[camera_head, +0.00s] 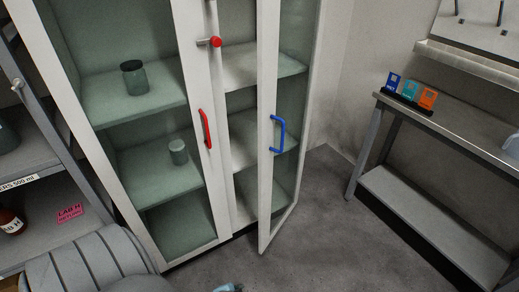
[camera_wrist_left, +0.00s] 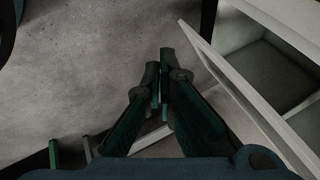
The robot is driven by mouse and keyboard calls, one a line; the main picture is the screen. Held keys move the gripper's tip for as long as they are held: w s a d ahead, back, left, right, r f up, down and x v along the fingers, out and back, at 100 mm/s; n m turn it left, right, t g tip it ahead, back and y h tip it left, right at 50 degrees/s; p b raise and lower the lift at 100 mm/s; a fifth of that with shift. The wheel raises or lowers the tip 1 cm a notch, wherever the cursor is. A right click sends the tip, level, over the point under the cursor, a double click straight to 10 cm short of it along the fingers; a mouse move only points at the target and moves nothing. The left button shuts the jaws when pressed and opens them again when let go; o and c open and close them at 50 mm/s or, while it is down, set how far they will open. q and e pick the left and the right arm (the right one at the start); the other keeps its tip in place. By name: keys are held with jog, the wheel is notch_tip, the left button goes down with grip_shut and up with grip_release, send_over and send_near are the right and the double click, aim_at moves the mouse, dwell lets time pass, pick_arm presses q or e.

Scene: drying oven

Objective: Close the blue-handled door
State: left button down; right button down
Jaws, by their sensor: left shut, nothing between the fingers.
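The blue-handled door (camera_head: 266,150) is a white-framed glass door on the right of a tall cabinet. It stands ajar, swung out from the cabinet front, with shelves showing behind it. Its blue handle (camera_head: 278,134) is on the outer face. In the left wrist view a white door frame (camera_wrist_left: 235,85) runs diagonally to the right of my left gripper (camera_wrist_left: 160,62). The gripper is shut and empty, with a gap between its tips and that frame. Only a small bluish piece, perhaps of my arm, shows at the bottom of the head view. My right gripper is not in view.
The red-handled door (camera_head: 206,128) beside it is shut, with jars behind its glass. A red knob (camera_head: 215,42) sticks out higher up. A metal bench (camera_head: 452,128) stands at right and a shelf rack (camera_head: 50,205) at left. The floor (camera_head: 320,225) before the open door is clear.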

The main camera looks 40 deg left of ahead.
pick_arm(q)
jog(key=w+a+r+m+t+y, duration=0.25)
jog(key=w+r+m+t, duration=0.35)
jog(key=w+r, duration=1.15)
notch_tip(320, 180, up, 17)
jog(key=w+m+t+y+b, duration=0.1)
jog(key=w+m+t+y, duration=0.1)
jog(key=t, duration=0.3)
jog(key=w+a, duration=0.8)
jog(key=shift+w+a, duration=0.15)
jog(key=shift+a, duration=0.05)
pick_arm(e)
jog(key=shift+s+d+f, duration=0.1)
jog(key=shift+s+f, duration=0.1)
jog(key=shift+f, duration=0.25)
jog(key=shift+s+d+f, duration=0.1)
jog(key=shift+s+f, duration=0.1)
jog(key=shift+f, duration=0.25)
pick_arm(q)
jog(key=shift+f, duration=0.1)
